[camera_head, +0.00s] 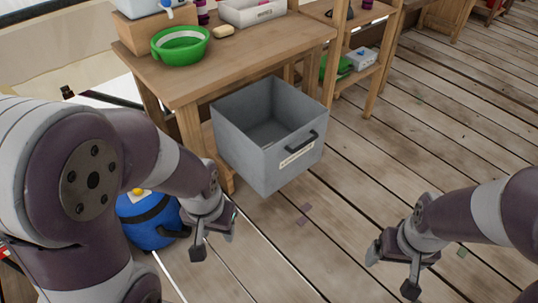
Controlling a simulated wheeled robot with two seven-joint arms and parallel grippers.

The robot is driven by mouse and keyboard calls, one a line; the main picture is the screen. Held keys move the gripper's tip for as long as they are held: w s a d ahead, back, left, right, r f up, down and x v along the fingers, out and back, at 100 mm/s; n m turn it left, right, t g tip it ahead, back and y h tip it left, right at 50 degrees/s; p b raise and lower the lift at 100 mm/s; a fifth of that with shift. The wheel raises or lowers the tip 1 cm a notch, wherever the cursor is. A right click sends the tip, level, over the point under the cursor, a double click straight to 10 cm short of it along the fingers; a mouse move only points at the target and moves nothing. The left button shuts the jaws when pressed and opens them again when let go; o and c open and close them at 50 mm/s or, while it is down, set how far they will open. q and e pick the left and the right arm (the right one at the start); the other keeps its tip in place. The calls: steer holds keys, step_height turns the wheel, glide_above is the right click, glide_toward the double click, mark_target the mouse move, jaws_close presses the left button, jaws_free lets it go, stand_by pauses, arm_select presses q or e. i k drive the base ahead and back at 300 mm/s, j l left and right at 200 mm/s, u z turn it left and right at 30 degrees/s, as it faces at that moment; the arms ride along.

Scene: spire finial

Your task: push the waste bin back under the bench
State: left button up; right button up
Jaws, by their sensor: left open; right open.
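The waste bin (240,143) is a grey open-topped box with a dark handle and a pale label on its front side. It stands on the plank floor and sticks out from beneath the wooden bench (262,56). It looks empty as far as I can see inside. My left gripper (214,247) is open and empty, in front of the bin and to its left in the picture. My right gripper (392,281) is open and empty, to the right and nearer to me, apart from the bin.
A blue round container (147,234) with a yellow top sits left of the bin, partly behind my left arm. A green basin (180,46) and a white tray (254,12) stand on the bench. A shelf (357,76) stands behind the bin.

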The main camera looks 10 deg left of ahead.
mark_target(267, 110)
steer(key=i+l, duration=0.2)
steer(key=i, duration=0.2)
steer(key=i+l, duration=0.2)
steer(key=i, duration=0.2)
